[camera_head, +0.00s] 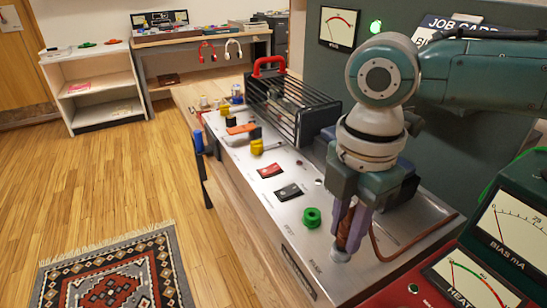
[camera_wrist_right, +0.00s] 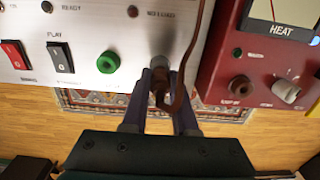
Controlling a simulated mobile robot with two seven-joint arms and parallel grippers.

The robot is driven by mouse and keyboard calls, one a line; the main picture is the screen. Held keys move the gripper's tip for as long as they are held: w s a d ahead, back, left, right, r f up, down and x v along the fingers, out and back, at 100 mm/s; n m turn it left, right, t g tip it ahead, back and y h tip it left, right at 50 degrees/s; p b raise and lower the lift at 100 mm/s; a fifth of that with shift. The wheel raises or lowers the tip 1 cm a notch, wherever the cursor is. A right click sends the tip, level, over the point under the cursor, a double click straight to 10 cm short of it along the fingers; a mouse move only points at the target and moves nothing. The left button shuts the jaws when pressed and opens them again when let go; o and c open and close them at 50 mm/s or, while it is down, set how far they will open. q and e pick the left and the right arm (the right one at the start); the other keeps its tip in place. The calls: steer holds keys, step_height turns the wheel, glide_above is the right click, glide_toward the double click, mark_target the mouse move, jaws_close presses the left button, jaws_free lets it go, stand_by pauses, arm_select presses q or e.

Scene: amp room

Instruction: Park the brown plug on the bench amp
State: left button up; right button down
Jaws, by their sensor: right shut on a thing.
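My right gripper (camera_head: 347,232) is shut on the brown plug (camera_head: 353,227), low at the front right of the bench amp (camera_head: 300,168), a long silver panel. In the right wrist view the brown plug (camera_wrist_right: 160,88) sits between the two purple fingers of my right gripper (camera_wrist_right: 160,98). My left gripper is not in view.
The red meter unit (camera_head: 440,275) stands close on the right, with a brown socket (camera_wrist_right: 240,86). A black wire cage (camera_head: 290,100) with a red handle stands behind.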

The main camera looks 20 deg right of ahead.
steer(key=shift+f, duration=0.4)
stand_by(0.3)
steer(key=c, duration=0.6)
jaws_free()
step_height(320, 180, up, 10)
steer(key=shift+p, duration=0.8)
